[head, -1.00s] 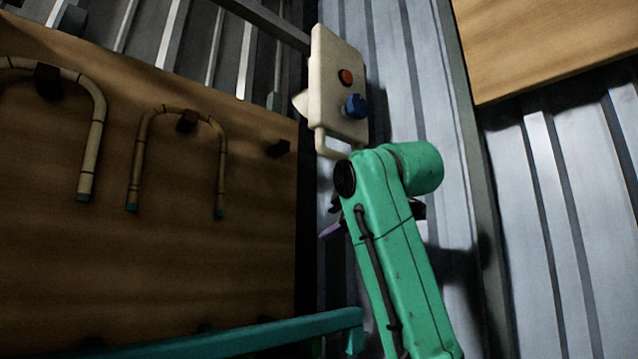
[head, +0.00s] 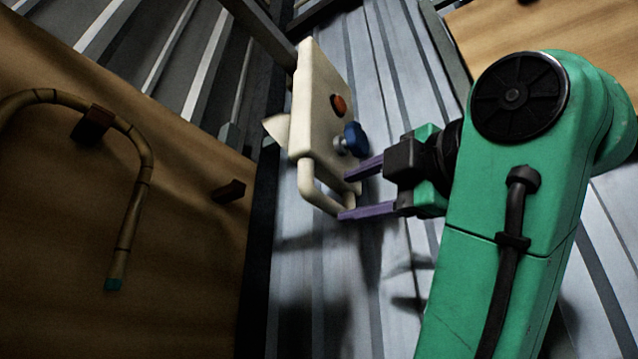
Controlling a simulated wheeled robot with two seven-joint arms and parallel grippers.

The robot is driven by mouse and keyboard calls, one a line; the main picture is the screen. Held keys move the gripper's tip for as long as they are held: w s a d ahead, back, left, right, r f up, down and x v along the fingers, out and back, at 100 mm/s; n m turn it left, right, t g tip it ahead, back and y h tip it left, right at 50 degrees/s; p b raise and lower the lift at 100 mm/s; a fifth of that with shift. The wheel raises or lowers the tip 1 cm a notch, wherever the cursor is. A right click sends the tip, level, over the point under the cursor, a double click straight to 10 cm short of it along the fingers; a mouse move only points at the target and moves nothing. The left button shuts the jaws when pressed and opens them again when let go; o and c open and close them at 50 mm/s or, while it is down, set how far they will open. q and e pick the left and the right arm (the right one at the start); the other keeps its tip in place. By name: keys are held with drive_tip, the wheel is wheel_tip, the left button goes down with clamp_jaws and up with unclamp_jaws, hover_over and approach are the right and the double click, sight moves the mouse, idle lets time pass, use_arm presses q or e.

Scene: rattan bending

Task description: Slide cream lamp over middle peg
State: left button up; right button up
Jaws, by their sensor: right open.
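The cream lamp (head: 316,95) is a flat cream housing with an orange button, a blue knob and a tubular handle (head: 318,190) at its lower end. It hangs below a dark rail, right of the wooden board. The middle peg (head: 92,123) is a dark block on the board with a bent rattan cane (head: 133,205) over it. The lamp is well to the right of this peg. My right gripper (head: 352,190) is open, its purple fingers pointing left at the handle's right side; contact cannot be told. My left gripper is not in view.
A bare peg (head: 228,191) sticks out from the wooden board (head: 60,270) between the cane and the lamp. The dark rail (head: 262,30) runs above the lamp. Corrugated metal wall (head: 400,60) lies behind the lamp. Another wooden panel is at the upper right.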

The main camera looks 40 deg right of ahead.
drive_tip(key=p+x, duration=0.2)
drive_tip(key=x, duration=0.7)
drive_tip(key=shift+w+p, duration=0.3)
drive_tip(key=shift+p, duration=0.05)
drive_tip(key=shift+f, duration=0.2)
drive_tip(key=shift+c, duration=0.4)
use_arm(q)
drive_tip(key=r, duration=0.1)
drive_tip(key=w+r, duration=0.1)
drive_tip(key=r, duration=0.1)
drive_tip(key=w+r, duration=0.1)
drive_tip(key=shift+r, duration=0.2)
use_arm(e)
clamp_jaws()
